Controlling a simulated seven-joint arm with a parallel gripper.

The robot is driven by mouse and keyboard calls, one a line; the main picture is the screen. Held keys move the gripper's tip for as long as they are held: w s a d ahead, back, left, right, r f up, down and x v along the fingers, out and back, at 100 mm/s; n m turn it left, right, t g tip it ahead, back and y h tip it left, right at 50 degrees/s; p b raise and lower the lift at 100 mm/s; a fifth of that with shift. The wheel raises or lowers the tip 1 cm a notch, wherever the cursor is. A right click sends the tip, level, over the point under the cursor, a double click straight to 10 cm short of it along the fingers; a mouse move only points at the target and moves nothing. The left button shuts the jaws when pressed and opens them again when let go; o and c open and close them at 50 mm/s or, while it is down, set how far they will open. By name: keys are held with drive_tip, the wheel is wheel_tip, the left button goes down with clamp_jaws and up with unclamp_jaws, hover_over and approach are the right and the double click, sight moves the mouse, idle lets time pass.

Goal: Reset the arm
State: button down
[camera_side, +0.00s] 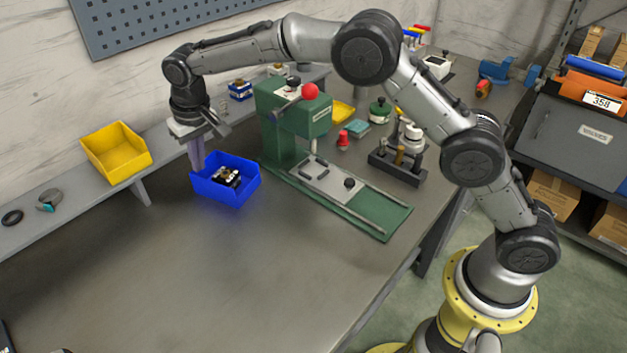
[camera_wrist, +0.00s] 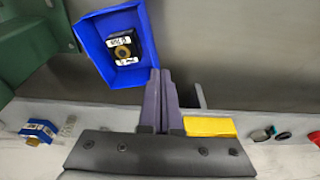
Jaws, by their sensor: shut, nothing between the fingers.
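My gripper (camera_side: 197,166) points down beside the left end of the blue bin (camera_side: 242,194), its fingertips near the height of the rim. In the wrist view, my gripper (camera_wrist: 163,75) has its two purple fingers together, with nothing between them. The blue bin (camera_wrist: 97,60) shows there just left of the fingertips. Inside the bin lies a small black part with a brass-coloured ring and white labels (camera_wrist: 122,46); it also shows in the side view (camera_side: 228,177). Whether a finger touches the bin's wall cannot be told.
A green press (camera_side: 296,118) with a red knob stands right of the bin, its base running forward. A yellow bin (camera_side: 116,152) sits on the rear shelf at left. A black stand with tools (camera_side: 397,167) is farther right. The front-left table (camera_side: 190,270) is clear.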

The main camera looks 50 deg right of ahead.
drive_tip(key=s+d+r+m+t, duration=0.15)
drive_tip(key=d+r, duration=0.25)
drive_tip(key=r, duration=0.4)
drive_tip(key=s+d+r+t, duration=0.1)
drive_tip(key=s+d+r, duration=0.25)
drive_tip(key=r, duration=0.45)
drive_tip(key=s+d+r+t, duration=0.1)
drive_tip(key=s+d+r, duration=0.65)
drive_tip(key=s, duration=0.45)
drive_tip(key=s+d+f, duration=0.2)
drive_tip(key=s+d, duration=0.2)
drive_tip(key=s, duration=1)
drive_tip(key=s+f+n, duration=0.1)
drive_tip(key=s+f, duration=0.9)
drive_tip(key=f, duration=0.1)
drive_tip(key=shift+d, duration=0.3)
drive_tip(key=shift+n, duration=0.25)
